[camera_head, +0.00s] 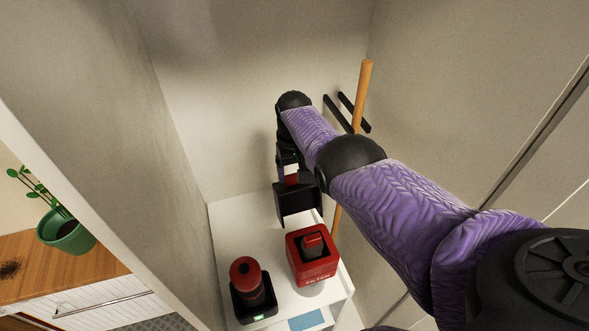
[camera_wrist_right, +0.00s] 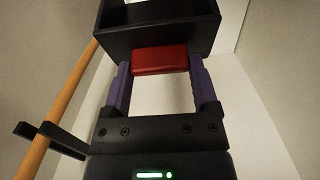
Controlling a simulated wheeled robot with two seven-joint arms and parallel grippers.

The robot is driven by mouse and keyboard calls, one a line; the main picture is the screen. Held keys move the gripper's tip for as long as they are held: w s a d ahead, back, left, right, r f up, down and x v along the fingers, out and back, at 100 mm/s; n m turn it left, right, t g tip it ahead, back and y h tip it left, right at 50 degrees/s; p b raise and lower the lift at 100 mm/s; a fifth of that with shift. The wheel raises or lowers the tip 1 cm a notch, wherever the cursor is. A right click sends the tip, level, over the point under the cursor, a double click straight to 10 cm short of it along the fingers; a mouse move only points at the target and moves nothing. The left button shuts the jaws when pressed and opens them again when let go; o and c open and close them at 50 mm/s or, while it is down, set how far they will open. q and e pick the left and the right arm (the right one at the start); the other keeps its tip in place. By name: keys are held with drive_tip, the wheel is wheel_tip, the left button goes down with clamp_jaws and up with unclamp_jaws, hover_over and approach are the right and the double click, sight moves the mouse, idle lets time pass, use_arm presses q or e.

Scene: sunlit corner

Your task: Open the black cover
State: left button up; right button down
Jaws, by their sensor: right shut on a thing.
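The black cover (camera_head: 296,203) is a dark, box-like piece at the back of the white cabinet top. In the right wrist view the black cover (camera_wrist_right: 160,35) shows a hollow inside facing upward in the picture. A red block (camera_wrist_right: 160,60) sits at its near edge, touching it. My right gripper (camera_wrist_right: 160,75) has its two purple fingers on either side of the red block and is shut on it. In the head view my right gripper (camera_head: 290,174) is at the black cover, partly hidden by its own wrist. My left gripper is not in view.
On the white cabinet (camera_head: 225,225) stand a red box (camera_head: 313,262) and a red-and-black device (camera_head: 247,280) with a green light. A wooden pole (camera_head: 362,95) leans beside black wall bars (camera_head: 355,112). A wall at left separates a potted plant (camera_head: 68,236).

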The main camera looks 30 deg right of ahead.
drive_tip(key=shift+w+r, duration=0.1)
unclamp_jaws()
drive_tip(key=shift+w, duration=0.1)
wheel_tip(320, 180, up, 5)
drive_tip(key=p, duration=0.3)
drive_tip(key=shift+r+p, duration=0.15)
drive_tip(key=shift+p, duration=0.2)
wheel_tip(320, 180, up, 4)
drive_tip(key=shift+w+r+p, duration=0.1)
drive_tip(key=shift+r+p, duration=0.15)
drive_tip(key=shift+p, duration=0.1)
drive_tip(key=shift+f, duration=0.1)
